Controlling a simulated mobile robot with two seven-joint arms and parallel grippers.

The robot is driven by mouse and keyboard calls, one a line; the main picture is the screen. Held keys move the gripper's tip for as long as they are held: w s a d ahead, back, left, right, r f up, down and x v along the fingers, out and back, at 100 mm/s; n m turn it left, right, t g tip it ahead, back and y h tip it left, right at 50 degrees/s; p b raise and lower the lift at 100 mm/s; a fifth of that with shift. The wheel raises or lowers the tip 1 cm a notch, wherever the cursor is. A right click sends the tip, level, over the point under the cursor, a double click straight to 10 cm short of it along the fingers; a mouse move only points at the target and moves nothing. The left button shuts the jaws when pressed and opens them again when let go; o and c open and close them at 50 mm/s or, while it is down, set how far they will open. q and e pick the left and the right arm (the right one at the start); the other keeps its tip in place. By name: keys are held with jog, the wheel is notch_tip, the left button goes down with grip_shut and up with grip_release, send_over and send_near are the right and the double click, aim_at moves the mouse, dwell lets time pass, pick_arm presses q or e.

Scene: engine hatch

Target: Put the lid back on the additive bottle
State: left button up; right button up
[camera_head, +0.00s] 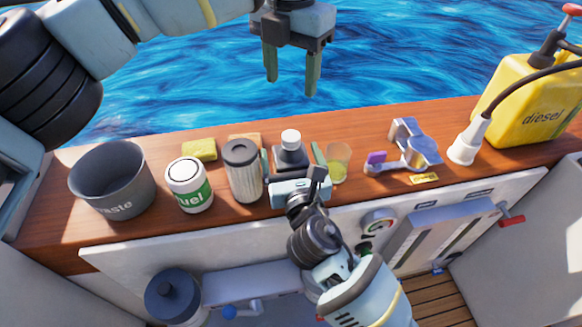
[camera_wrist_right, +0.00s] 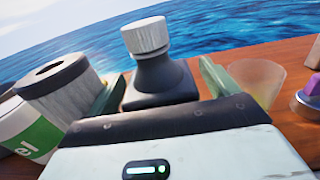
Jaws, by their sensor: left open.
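The additive bottle (camera_head: 290,160) looks to be the dark, square-based bottle upright on the wooden ledge. A white ribbed lid (camera_head: 291,139) sits on top of its neck; whether it is screwed down I cannot tell. Bottle (camera_wrist_right: 160,82) and lid (camera_wrist_right: 146,36) also show in the right wrist view. My right gripper (camera_head: 291,168) is low at the bottle, its parted green fingers on either side of the base; firm contact is not visible. My left gripper (camera_head: 292,88) is open and empty, pointing down, well above and behind the bottle against the water.
Left of the bottle stand a grey ribbed canister (camera_head: 243,175), a white fuel tin (camera_head: 189,188), a yellow sponge (camera_head: 199,150) and a grey waste bucket (camera_head: 112,185). To the right are a translucent cup (camera_head: 338,163), a metal part (camera_head: 414,146) and a yellow diesel can (camera_head: 535,105).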

jog(key=s+d, duration=0.1)
jog(key=s, duration=0.6)
jog(key=shift+s+d+p, duration=0.25)
jog(key=shift+s+p, duration=0.1)
jog(key=shift+p, duration=0.05)
dwell(0.5)
